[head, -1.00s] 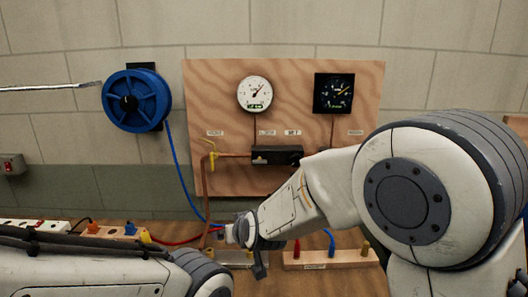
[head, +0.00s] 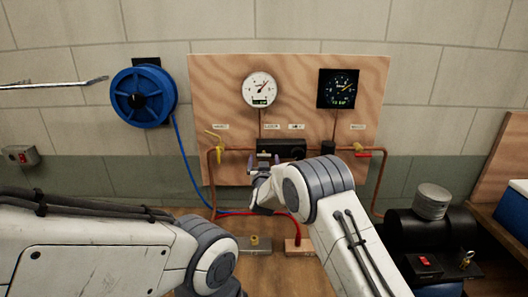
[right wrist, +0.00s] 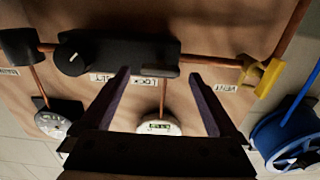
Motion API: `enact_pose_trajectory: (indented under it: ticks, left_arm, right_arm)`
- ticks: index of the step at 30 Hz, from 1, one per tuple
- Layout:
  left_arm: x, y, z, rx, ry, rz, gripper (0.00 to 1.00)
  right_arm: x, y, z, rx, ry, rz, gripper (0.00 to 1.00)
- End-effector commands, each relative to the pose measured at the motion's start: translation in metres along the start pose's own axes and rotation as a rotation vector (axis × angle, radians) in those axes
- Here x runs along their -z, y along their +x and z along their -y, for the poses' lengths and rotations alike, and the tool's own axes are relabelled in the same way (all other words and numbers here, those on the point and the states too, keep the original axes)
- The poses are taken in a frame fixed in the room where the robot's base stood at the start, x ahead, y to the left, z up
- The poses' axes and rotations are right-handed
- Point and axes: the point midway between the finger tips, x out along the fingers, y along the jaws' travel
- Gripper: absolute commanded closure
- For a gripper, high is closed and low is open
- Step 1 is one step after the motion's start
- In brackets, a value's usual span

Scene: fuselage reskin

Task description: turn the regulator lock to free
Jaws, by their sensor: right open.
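The regulator (head: 290,147) is a black block on the copper pipe of the plywood board, under the white gauge. In the right wrist view the regulator body (right wrist: 120,50) is upside down, with a round knob (right wrist: 72,52) at its left end. The label reading LOCK (right wrist: 140,82) is beside a dark bar at the block's edge; the lock's position cannot be told. My right gripper (head: 263,168) is just below the regulator's left part. In the wrist view its open, empty fingers (right wrist: 158,75) point at the lock area. My left gripper is out of view.
A red-handled valve (head: 365,153) is on the right pipe. A blue hose reel (head: 142,97) hangs at left. A black tank (head: 425,232) stands at right.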

Motion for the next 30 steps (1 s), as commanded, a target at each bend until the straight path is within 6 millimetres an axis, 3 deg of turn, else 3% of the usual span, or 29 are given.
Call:
enact_pose_trajectory:
  ticks: [9,20,21,22,27,28,30]
  left_arm:
    - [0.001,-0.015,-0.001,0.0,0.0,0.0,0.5]
    - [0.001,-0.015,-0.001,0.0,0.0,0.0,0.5]
    - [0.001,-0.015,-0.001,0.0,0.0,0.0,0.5]
    - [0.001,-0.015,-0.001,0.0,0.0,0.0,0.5]
    - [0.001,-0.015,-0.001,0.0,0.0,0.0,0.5]
    - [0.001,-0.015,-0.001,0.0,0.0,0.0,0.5]
    - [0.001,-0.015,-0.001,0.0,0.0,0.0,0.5]
  right_arm:
    - [0.001,0.031,0.0,0.0,-0.001,0.0,0.05]
    - [-0.001,0.035,0.0,0.001,-0.001,0.001,0.05]
    - [-0.001,0.035,0.0,0.001,-0.001,0.001,0.09]
    - [-0.001,0.035,0.0,0.001,-0.001,0.001,0.2]
    - [0.0,0.035,0.0,0.001,-0.001,0.001,0.85]
    - [0.0,0.035,0.0,0.001,-0.001,0.001,0.91]
    - [0.0,0.035,0.0,0.001,0.0,0.0,0.91]
